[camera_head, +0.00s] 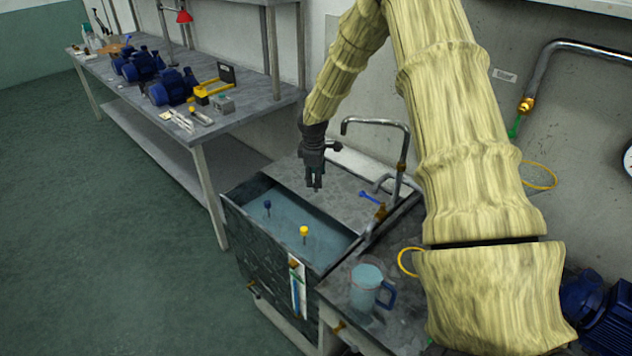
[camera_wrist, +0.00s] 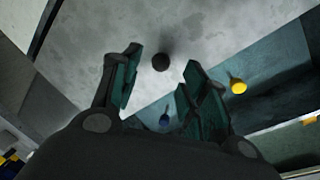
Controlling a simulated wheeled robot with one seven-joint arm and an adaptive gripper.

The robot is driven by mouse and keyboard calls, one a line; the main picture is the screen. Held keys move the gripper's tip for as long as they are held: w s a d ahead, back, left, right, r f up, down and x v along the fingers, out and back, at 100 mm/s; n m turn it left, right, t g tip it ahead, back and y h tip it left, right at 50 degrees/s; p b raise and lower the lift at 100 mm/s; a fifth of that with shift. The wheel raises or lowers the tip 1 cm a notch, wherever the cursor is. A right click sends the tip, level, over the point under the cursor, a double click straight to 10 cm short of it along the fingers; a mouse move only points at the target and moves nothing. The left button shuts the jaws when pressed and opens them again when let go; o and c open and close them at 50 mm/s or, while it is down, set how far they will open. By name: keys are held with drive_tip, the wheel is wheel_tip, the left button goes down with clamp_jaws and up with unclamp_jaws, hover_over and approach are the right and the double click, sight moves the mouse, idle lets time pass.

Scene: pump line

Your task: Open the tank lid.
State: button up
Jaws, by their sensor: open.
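The tank (camera_head: 262,245) stands below my arm, with bluish water showing in its uncovered front part. Its grey lid (camera_head: 349,205) lies flat over the back part and also fills the upper middle of the wrist view (camera_wrist: 215,30). A dark round knob (camera_wrist: 160,62) on the lid shows between my finger pads in the wrist view; in the head view I cannot make it out behind the fingers. My gripper (camera_head: 315,187) points down over the lid near its front edge. It is open and empty, and its two fingers also show in the wrist view (camera_wrist: 158,78). I cannot tell its exact height above the knob.
A yellow float (camera_head: 303,231) and a blue float (camera_head: 267,204) stand in the water. A bent metal pipe (camera_head: 405,140) and a blue-handled valve (camera_head: 370,198) are right of the lid. A jug (camera_head: 367,284) stands on the front counter. A long workbench (camera_head: 240,112) with blue pumps is at left.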

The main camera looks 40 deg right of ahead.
wheel_tip(320, 180, up, 8)
drive_tip(key=s+a, duration=0.1)
idle(0.4)
drive_tip(key=shift+a, duration=0.1)
